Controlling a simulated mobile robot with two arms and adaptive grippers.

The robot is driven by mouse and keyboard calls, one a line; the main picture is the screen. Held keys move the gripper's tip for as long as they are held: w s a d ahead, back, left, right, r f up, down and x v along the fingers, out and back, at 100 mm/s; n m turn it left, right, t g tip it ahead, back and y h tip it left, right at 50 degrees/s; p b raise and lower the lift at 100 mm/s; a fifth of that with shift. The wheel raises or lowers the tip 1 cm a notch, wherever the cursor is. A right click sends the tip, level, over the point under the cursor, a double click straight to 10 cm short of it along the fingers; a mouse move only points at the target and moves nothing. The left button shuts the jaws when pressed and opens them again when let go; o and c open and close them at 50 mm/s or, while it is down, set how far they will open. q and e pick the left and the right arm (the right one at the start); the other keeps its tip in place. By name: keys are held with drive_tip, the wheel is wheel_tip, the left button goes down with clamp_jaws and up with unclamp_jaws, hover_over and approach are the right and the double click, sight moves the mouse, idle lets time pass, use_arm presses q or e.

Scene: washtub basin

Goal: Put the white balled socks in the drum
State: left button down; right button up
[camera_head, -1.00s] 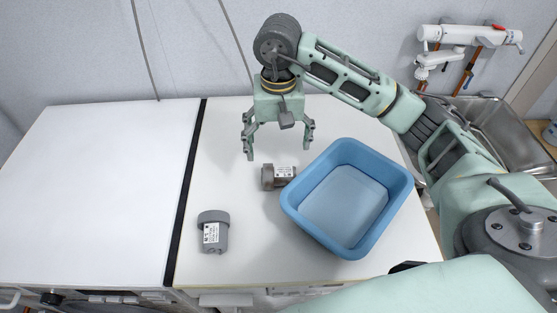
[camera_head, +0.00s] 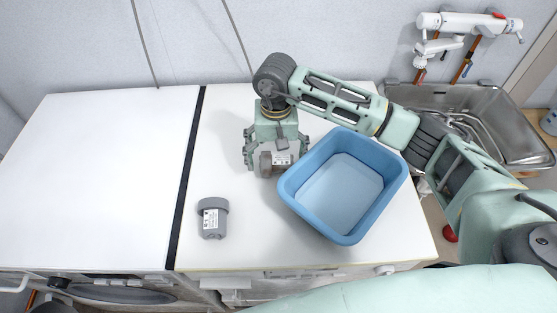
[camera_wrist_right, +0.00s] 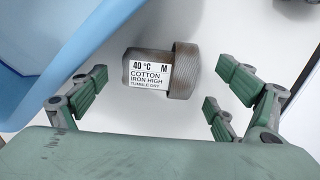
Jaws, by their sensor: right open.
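A taupe balled item (camera_head: 266,166) with a white care label lies on the worktop left of the blue basin. It also shows in the right wrist view (camera_wrist_right: 185,72), its label reading cotton, 40 °C, M. My right gripper (camera_head: 276,162) is open over it, fingers either side; in the wrist view the fingertips (camera_wrist_right: 155,92) are apart from it. A second balled item (camera_head: 213,222), grey with a label, lies nearer the front edge. No clearly white socks show. A round machine door (camera_head: 125,294) shows partly below the worktop; the drum inside is hidden. My left gripper is out of view.
The blue basin (camera_head: 385,190) is empty and stands close to the right of my right gripper. The white worktop (camera_head: 110,180) on the left is bare, beyond a black gap. A metal sink (camera_head: 500,120) and wall tap (camera_head: 455,25) are at the back right.

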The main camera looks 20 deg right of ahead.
sight(277, 158)
drive_tip(key=shift+f+p, duration=0.4)
drive_tip(key=shift+f, duration=1.3)
drive_tip(key=c, duration=1.3)
